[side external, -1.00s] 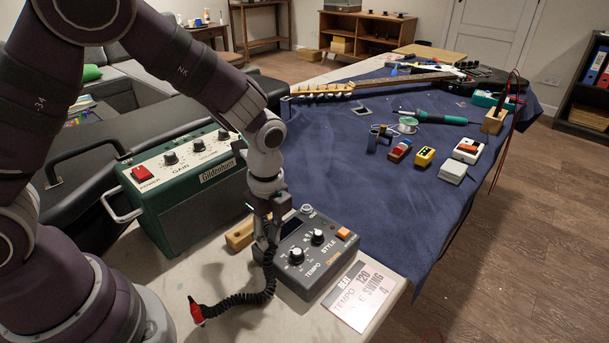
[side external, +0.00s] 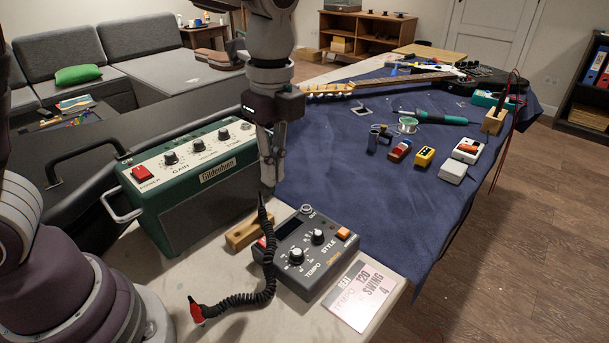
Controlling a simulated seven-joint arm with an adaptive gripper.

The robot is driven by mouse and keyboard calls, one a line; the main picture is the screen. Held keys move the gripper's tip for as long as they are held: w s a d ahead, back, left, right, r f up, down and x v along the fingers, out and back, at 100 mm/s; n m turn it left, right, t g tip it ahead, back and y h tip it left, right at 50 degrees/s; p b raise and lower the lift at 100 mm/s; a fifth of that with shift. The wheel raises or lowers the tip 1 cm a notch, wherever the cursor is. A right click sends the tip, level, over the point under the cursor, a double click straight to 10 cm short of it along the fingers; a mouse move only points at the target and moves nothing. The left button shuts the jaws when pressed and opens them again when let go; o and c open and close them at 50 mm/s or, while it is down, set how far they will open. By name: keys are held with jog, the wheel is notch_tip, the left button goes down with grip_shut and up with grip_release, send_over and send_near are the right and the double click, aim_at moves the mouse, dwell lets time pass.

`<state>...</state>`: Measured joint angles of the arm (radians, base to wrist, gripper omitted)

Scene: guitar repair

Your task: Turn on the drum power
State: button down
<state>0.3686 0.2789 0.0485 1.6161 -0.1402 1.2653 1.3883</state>
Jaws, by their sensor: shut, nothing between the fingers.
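The drum machine (side external: 312,272) is a dark grey box on the light tabletop, with TEMPO and STYLE knobs and a small dark display. An orange button (side external: 343,233) is at its right. A small red part (side external: 262,242) shows at its left end, partly behind the coiled cable; whether it is pressed cannot be told. My gripper (side external: 269,188) points down, shut and empty, above the machine's back left corner and clear of it. A black coiled cable (side external: 268,275) passes the machine's left side; its thin upper end rises close below my fingertips. Contact there cannot be told.
A green amplifier (side external: 205,195) with a red power switch (side external: 142,174) stands left of my gripper. A wooden block (side external: 242,234) lies between amplifier and drum machine. A printed card (side external: 361,294) lies at the right front. The blue cloth (side external: 385,215) is bare nearby; pedals and tools lie farther back.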

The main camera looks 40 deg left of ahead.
aim_at(263, 239)
jog(key=shift+a+r+y, duration=0.3)
jog(key=shift+a+y, duration=0.3)
jog(key=f, duration=0.4)
jog(key=a+f, duration=0.1)
jog(key=f, duration=0.4)
jog(key=a+f, duration=0.1)
jog(key=f, duration=0.4)
